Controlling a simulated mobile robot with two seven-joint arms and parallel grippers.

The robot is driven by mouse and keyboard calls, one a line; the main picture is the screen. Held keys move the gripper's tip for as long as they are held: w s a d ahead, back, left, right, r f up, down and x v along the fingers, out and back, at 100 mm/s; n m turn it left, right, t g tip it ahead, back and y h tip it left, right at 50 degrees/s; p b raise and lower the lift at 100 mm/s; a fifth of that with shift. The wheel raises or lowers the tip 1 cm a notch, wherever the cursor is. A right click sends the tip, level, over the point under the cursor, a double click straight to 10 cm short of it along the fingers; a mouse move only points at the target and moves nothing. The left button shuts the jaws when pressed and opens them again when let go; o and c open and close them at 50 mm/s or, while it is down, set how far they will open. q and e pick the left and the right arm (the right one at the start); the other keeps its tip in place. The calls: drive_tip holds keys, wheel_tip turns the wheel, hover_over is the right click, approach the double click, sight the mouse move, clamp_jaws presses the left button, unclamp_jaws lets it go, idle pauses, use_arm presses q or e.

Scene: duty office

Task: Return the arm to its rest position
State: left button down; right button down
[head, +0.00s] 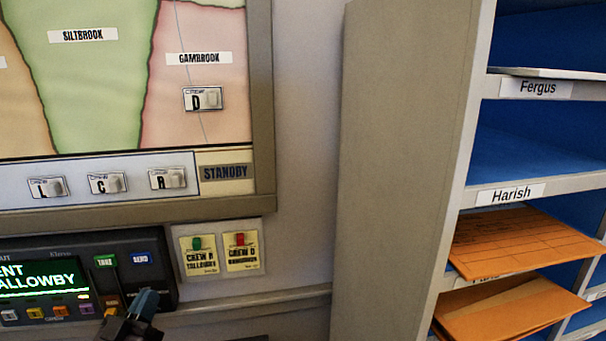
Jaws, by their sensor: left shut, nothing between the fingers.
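My left gripper (142,304) shows at the bottom left, only its dark end with blue-grey fingertips in view. It is shut and empty. It is in front of the lower right part of the dark console (150,262), overlapping its lower edge in the picture; I cannot tell whether it touches. The rest of the left arm is below the frame. My right gripper is not in view.
A wall map board (262,120) with crew tags fills the upper left. A card holder (220,249) with two cards hangs below it. A grey pigeonhole shelf (400,150) stands at the right, with orange envelopes (520,245) sticking out. Bare wall (308,130) lies between.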

use_arm(q)
drive_tip(key=s+d+f+m+g+y, duration=0.1)
drive_tip(key=s+f+g, duration=0.2)
drive_tip(key=f, duration=0.4)
drive_tip(key=s+d+f+g+y, duration=0.1)
drive_tip(key=s+f+g+y, duration=0.15)
drive_tip(key=f, duration=0.45)
drive_tip(key=s+f+g, duration=0.5)
drive_tip(key=s+f, duration=0.7)
drive_tip(key=s, duration=0.2)
drive_tip(key=shift+s+d+f+n+y, duration=0.2)
drive_tip(key=shift+s+f+n+y, duration=0.1)
drive_tip(key=shift+n+y, duration=0.1)
